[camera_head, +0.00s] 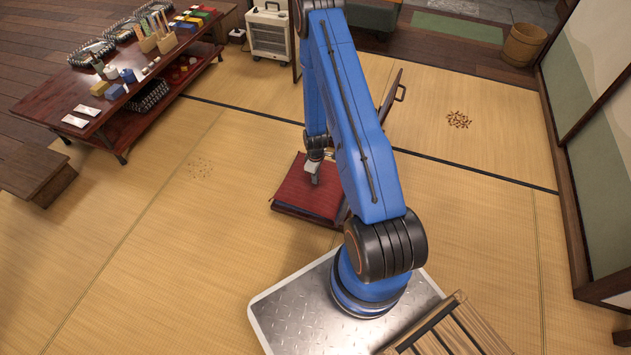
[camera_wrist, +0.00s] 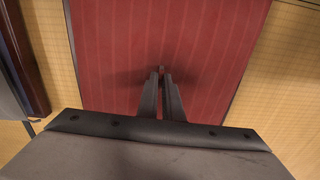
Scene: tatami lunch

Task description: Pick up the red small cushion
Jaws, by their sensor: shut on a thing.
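The red small cushion (camera_head: 304,190) lies low at the middle of the body camera view, partly hidden behind my blue arm. In the wrist view the red striped cushion (camera_wrist: 205,45) fills the space ahead of the fingers. My gripper (camera_head: 314,178) points down onto the cushion's top, near its middle. In the wrist view my gripper's fingertips (camera_wrist: 162,72) are close together, with a small red bit between them that looks like pinched cushion cloth. Whether the cushion is lifted off what is under it cannot be told.
A dark red low table (camera_head: 125,105) with small goods stands at the upper left. A white heater (camera_head: 269,35) stands at the back, and a wooden bucket (camera_head: 524,45) at the upper right. A wooden crate (camera_head: 455,330) is near the bottom.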

